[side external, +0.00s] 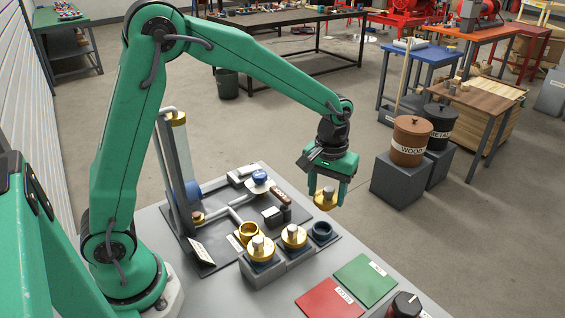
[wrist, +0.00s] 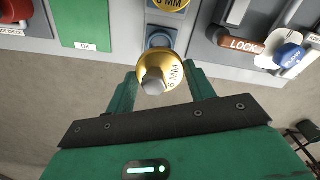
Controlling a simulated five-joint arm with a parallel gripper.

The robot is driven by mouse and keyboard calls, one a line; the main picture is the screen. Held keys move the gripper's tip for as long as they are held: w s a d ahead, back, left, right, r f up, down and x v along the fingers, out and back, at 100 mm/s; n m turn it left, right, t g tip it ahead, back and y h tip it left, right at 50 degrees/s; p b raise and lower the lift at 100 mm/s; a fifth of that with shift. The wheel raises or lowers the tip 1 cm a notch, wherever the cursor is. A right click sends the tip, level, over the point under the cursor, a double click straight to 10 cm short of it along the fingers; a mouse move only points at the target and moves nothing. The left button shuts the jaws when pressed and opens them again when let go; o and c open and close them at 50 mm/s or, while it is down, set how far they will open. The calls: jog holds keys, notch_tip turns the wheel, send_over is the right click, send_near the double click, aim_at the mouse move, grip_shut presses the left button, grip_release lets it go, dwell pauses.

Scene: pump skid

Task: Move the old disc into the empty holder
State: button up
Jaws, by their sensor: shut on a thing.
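My gripper (side external: 327,192) is shut on a gold disc (side external: 325,203) with a grey knob and holds it in the air. In the wrist view the disc (wrist: 173,68) reads "6 MM" and sits between the fingertips of my gripper (wrist: 160,82). The empty holder (side external: 322,231) is a dark blue ring at the right end of the grey holder row, below the disc. In the wrist view the holder (wrist: 160,38) shows just beyond the disc, partly hidden by it. I cannot tell the exact height of the disc above it.
Two more gold discs (side external: 294,237) (side external: 261,250) sit in the neighbouring holders. A gold ring seat (side external: 249,230) stands behind them on the pipework. A brown lock handle (wrist: 243,47) and blue knob (wrist: 288,55) are nearby. Green (side external: 366,276) and red (side external: 329,301) pads lie in front.

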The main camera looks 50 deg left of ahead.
jog(key=shift+f, duration=2.65)
jog(key=shift+f, duration=1.75)
jog(key=o, duration=1.2)
jog(key=shift+c, duration=0.2)
jog(key=shift+r, duration=0.1)
notch_tip(320, 180, up, 7)
jog(key=shift+r, duration=0.35)
